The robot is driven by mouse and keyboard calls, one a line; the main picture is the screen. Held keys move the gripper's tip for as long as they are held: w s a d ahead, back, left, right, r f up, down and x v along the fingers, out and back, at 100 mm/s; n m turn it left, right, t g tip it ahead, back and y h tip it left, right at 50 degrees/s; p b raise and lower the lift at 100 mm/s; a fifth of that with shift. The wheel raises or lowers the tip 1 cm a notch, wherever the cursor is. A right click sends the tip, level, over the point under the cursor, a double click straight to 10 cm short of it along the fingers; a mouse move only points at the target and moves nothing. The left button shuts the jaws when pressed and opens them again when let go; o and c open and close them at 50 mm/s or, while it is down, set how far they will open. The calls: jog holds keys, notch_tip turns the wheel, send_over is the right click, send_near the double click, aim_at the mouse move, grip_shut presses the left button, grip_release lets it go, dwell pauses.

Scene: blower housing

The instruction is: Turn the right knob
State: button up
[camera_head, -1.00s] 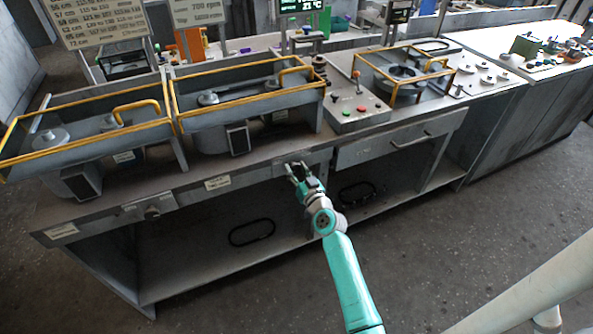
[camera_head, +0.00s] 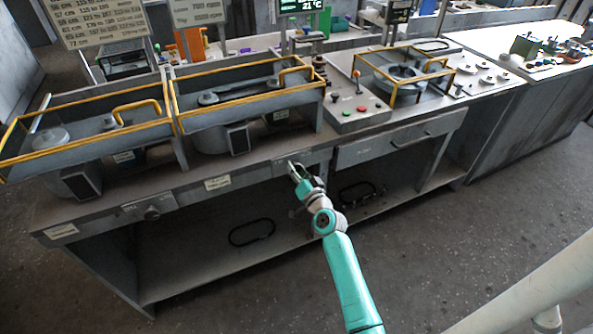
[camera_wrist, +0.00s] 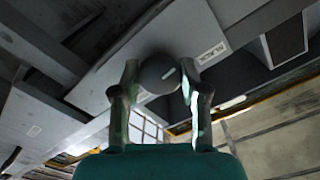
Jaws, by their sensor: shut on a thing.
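The right knob (camera_wrist: 158,74) is a dark round knob with a pale mark on its face. In the wrist view it sits between the two fingertips of my gripper (camera_wrist: 160,82), which is shut on it. The pale mark slants in the wrist view. A printed label (camera_wrist: 211,54) is on the panel beside the knob.
The left knob (camera_head: 152,212) is on the same front panel, farther left. Yellow-railed housings (camera_head: 95,140) stand on the bench top. A drawer handle (camera_head: 411,141) is to the right of my gripper.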

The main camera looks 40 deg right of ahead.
jog(key=shift+m, duration=0.9)
jog(key=o, duration=1.1)
jog(key=shift+o, duration=0.2)
jog(key=v, duration=1.2)
